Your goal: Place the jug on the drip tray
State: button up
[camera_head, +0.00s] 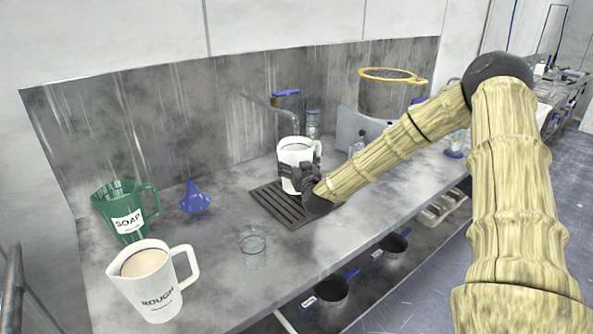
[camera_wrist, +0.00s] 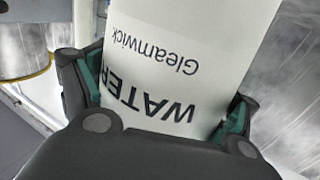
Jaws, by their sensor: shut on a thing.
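The dark slatted drip tray (camera_head: 275,207) lies on the counter, partly hidden by the jug and gripper. The jug's base is over the tray's back part; I cannot tell whether it touches the slats.
A green SOAP jug (camera_head: 127,224), a blue funnel (camera_head: 195,198), a ROUGH jug (camera_head: 155,288) and a clear glass (camera_head: 253,250) stand left of the tray. A cylinder with a yellow ring (camera_head: 388,95) stands behind my arm.

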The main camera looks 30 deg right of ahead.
jog(key=shift+f+p, duration=0.4)
jog(key=shift+f, duration=1.35)
jog(key=shift+f, duration=0.15)
jog(key=o, duration=1.1)
jog(key=shift+c, duration=0.2)
jog(key=b+v, duration=0.2)
jog(key=v, duration=1)
